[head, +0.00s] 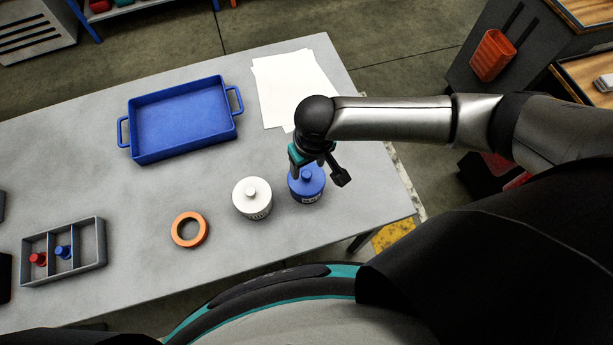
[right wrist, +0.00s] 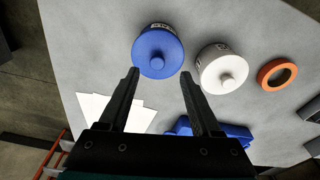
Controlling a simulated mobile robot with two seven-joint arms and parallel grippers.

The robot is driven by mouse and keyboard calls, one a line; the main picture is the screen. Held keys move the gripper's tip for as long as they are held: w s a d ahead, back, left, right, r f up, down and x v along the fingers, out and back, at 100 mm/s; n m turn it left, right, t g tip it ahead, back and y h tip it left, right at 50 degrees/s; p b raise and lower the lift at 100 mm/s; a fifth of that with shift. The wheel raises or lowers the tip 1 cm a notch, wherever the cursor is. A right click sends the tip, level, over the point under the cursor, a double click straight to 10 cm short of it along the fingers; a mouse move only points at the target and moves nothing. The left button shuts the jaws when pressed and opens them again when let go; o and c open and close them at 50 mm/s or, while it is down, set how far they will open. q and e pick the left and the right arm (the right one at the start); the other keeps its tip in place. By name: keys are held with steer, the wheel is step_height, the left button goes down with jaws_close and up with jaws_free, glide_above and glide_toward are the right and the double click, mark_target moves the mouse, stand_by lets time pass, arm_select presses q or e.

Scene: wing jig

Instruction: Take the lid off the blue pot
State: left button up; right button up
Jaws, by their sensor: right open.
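The blue pot (head: 308,196) stands upright on the table with its blue lid (head: 306,180) on top. The lid has a small round knob (right wrist: 157,63) in its middle. My right gripper (head: 318,168) is open and hangs close over the pot, at its far side in the head view. In the right wrist view, the right gripper's two fingertips (right wrist: 159,73) lie apart to either side of the lid, with nothing between them that I can see held. My left gripper is not in view.
A white lidded pot (head: 253,204) stands just left of the blue pot. An orange ring (head: 190,244), a grey divided box (head: 103,236) with red and blue pieces, a blue tray (head: 140,160) and white paper (head: 288,82) are on the table (head: 330,235).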

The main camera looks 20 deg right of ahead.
mark_target(307, 174)
steer(key=shift+w+f+b, duration=0.15)
steer(key=shift+w+f, duration=0.05)
steer(key=shift+f, duration=0.8)
steer(key=shift+w+f+b, duration=0.2)
steer(key=shift+w+f, duration=0.05)
steer(key=shift+f, duration=0.7)
steer(key=shift+w+f+b, duration=0.15)
steer(key=shift+w+f, duration=0.05)
steer(key=shift+f, duration=0.8)
jaws_close()
